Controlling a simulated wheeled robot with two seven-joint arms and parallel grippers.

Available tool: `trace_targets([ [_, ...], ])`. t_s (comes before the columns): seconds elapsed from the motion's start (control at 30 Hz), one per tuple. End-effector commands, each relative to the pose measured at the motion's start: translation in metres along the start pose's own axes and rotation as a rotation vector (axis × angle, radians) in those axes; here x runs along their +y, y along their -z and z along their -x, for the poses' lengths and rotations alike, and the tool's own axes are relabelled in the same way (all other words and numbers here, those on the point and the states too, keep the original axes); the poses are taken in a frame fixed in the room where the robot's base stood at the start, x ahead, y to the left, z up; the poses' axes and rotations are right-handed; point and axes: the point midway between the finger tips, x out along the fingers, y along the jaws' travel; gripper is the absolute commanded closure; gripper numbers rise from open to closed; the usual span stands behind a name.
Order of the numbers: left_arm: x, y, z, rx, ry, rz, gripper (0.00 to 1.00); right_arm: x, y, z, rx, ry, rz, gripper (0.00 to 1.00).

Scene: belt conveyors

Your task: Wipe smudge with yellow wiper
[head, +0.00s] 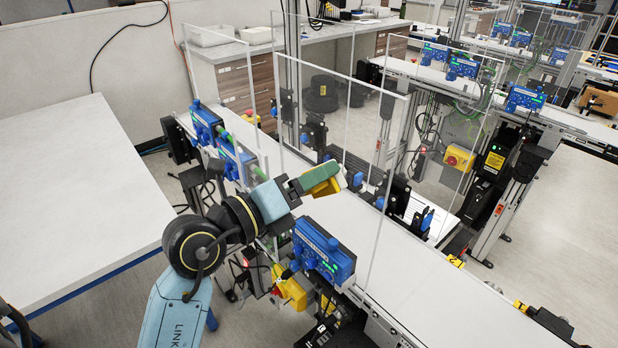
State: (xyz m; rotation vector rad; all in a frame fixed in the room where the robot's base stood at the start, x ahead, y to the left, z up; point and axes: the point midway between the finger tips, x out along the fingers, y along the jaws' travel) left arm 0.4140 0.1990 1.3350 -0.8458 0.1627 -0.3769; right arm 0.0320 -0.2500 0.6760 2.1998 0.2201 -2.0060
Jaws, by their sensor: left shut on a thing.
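My left arm comes in from the lower left, and my left gripper (303,186) is shut on the yellow wiper (327,187). The wiper has a green top face and yellow sides, and it sticks out to the right of the fingers. It is held over the white conveyor belt (400,275), close to a clear upright panel (350,140). I cannot tell whether the wiper touches the panel or the belt. I cannot make out a smudge in this view. My right gripper is not in view.
A blue control box (322,252) stands on the belt's near side, with more blue boxes (207,122) further back. Clear panels rise along the belt. A white table (70,190) is at left. A red and yellow emergency button box (459,158) hangs at right.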

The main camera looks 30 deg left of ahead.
Motion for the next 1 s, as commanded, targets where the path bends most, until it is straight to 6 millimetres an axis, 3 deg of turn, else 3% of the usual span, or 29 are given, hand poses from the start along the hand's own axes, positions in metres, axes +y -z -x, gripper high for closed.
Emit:
trace_targets([
  [1.0,0.047,-0.054,0.004,-0.001,0.000,-0.001,0.70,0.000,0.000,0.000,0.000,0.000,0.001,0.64],
])
